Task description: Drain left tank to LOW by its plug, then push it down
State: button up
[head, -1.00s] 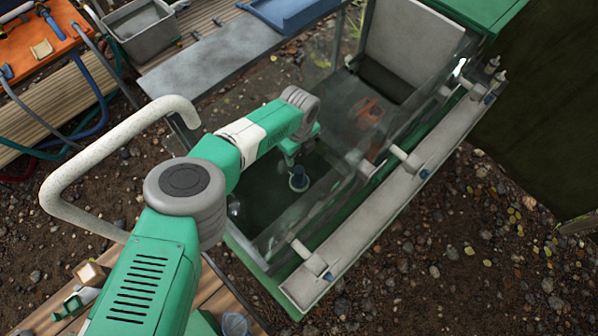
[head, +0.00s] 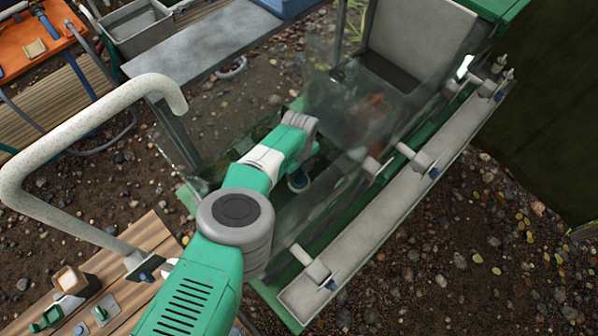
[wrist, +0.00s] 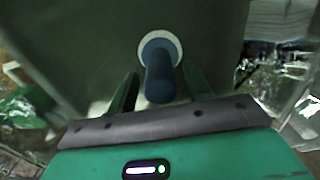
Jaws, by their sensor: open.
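A dark blue plug (wrist: 161,78) with a pale ring around its base stands out from the dark green tank surface in the wrist view. My gripper (wrist: 160,72) is open, with one green finger on each side of the plug; a gap shows on both sides. In the head view the plug (head: 298,183) shows below the end of my arm, inside the clear-walled tank (head: 222,160) on the left. My gripper is mostly hidden there by my arm. I cannot read the water level or see a LOW mark.
A second clear section with an orange thing (head: 372,112) lies behind. A pale trough (head: 385,215) runs along the right side. A thick white pipe (head: 75,112) bends at the left. A grey bench (head: 215,50) is at the back. Gravelly ground is open at right.

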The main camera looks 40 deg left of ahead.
jog(key=c, duration=0.9)
jog(key=shift+r+p, duration=1.6)
jog(key=shift+p, duration=0.05)
jog(key=shift+f, duration=0.1)
dwell(5.3)
